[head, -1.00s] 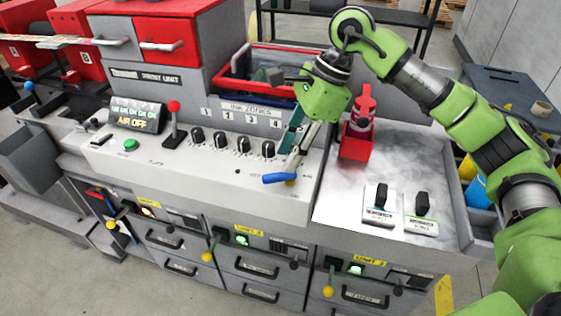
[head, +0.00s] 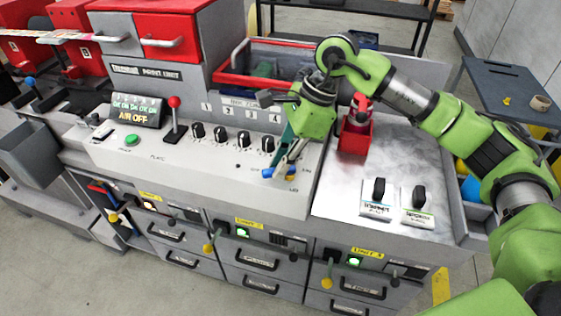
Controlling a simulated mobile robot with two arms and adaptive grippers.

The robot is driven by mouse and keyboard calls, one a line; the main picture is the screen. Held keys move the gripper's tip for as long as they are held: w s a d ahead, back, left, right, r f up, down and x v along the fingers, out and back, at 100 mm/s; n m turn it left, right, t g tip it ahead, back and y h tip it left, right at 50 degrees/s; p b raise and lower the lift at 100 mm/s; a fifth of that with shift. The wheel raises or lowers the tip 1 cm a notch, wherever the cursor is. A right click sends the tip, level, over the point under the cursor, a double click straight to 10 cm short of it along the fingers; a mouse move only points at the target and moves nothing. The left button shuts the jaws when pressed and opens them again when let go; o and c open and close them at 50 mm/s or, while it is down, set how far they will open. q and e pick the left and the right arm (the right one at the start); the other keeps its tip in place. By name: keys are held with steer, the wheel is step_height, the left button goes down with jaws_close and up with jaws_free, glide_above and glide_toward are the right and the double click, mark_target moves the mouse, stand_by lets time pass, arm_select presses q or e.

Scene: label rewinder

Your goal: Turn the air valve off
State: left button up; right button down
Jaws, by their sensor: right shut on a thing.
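The air valve's blue handle (head: 268,173) is at the right end of the white control panel, and my right gripper partly hides it. My right gripper (head: 281,168) comes down from above and is shut on the blue handle. The handle's exact angle is hard to tell behind the fingers. The display (head: 136,111) at the panel's left reads "AIR OFF" in yellow under a line of green text. My left gripper is not in view.
Several black knobs (head: 221,136) and a red-topped lever (head: 174,116) stand on the panel left of my gripper. A red holder (head: 354,137) with a red bottle stands close on the right.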

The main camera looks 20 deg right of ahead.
steer(key=m+b, duration=0.1)
steer(key=m+t+b, duration=0.1)
steer(key=b, duration=0.1)
steer(key=shift+w+f+m, duration=0.15)
steer(key=shift+w+m, duration=0.15)
steer(key=shift+m, duration=0.1)
steer(key=shift+w+d+m+t+h+b, duration=0.1)
steer(key=shift+m+t+h+b, duration=0.25)
steer(key=shift+m+b, duration=0.65)
steer(key=shift+w+r+m+t+b, duration=0.1)
steer(key=shift+r+m+t+b, duration=0.15)
steer(key=shift+m+b, duration=0.35)
steer(key=shift+d, duration=0.1)
steer(key=c, duration=2)
jaws_free()
steer(key=v, duration=1.2)
